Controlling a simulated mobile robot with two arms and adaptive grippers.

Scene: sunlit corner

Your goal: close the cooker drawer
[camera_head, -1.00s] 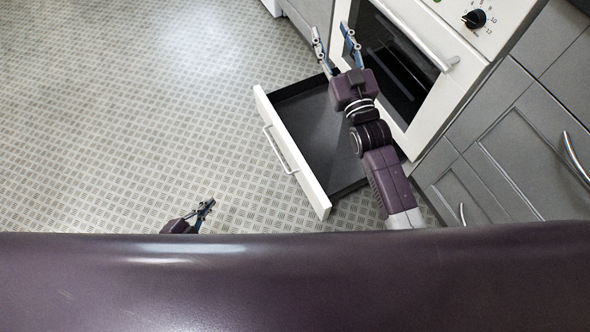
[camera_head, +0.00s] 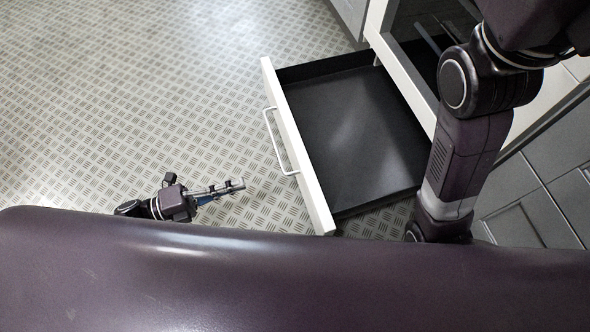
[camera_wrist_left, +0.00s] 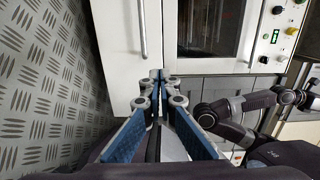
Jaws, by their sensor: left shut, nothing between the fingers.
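The cooker drawer is pulled far out and empty, with a dark inside (camera_head: 355,125) and a white front (camera_head: 303,160) with a bar handle (camera_head: 277,142). In the left wrist view the white drawer front (camera_wrist_left: 115,45) with its handle (camera_wrist_left: 143,28) fills the upper left. My left gripper (camera_head: 238,184) is shut and empty, in front of the drawer to the left of its handle, apart from it. Its fingers also show in the left wrist view (camera_wrist_left: 155,80). My right arm crosses over the cooker at the right, and its gripper is outside the head view.
The cooker's oven window (camera_wrist_left: 209,25) and knobs (camera_wrist_left: 278,10) show in the left wrist view. Grey cabinets (camera_head: 545,205) stand to the right of the cooker. The patterned floor (camera_head: 130,90) left of the drawer is clear.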

